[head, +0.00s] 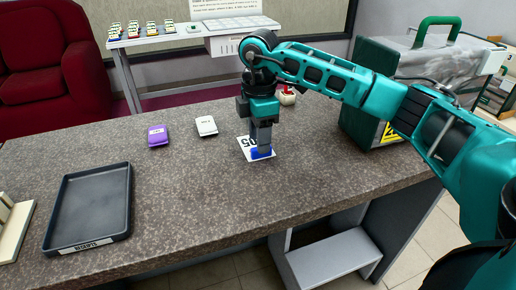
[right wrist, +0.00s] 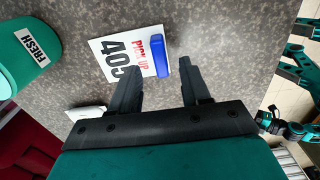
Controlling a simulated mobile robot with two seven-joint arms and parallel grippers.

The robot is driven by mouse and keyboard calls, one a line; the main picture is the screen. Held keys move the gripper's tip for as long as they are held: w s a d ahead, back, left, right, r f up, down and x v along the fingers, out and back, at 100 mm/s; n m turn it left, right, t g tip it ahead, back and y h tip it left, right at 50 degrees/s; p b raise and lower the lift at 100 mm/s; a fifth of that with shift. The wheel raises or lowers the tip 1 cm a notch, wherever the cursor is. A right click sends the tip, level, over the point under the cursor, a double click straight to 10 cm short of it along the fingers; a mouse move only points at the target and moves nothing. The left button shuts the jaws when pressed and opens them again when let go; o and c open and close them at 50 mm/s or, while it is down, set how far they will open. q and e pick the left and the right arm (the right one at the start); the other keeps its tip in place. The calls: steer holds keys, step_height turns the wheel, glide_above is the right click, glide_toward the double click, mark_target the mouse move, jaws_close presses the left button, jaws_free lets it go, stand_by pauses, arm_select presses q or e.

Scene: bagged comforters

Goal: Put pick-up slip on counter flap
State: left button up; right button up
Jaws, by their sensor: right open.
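The pick-up slip (head: 246,152) is a white card printed "PICK UP" and "405", lying flat on the speckled counter. In the right wrist view the slip (right wrist: 112,62) has a raised blue bar (right wrist: 160,54) along one edge. My right gripper (head: 263,150) points down over the slip and hides part of it. In the right wrist view its two black fingers (right wrist: 160,76) are spread apart and empty, with the blue bar just beyond the gap. I cannot make out a counter flap for certain. My left gripper does not show.
A purple pack (head: 158,136) and a white item (head: 206,126) lie left of the slip. A black tray (head: 92,205) sits at the left. A green-framed case (head: 375,130) stands at the right. A green container labelled "FRESH" (right wrist: 22,62) shows in the right wrist view. The counter's front middle is clear.

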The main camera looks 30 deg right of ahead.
mark_target(249, 146)
steer(key=shift+a+f, duration=0.1)
steer(key=shift+f, duration=1.4)
steer(key=shift+c, duration=0.3)
jaws_close()
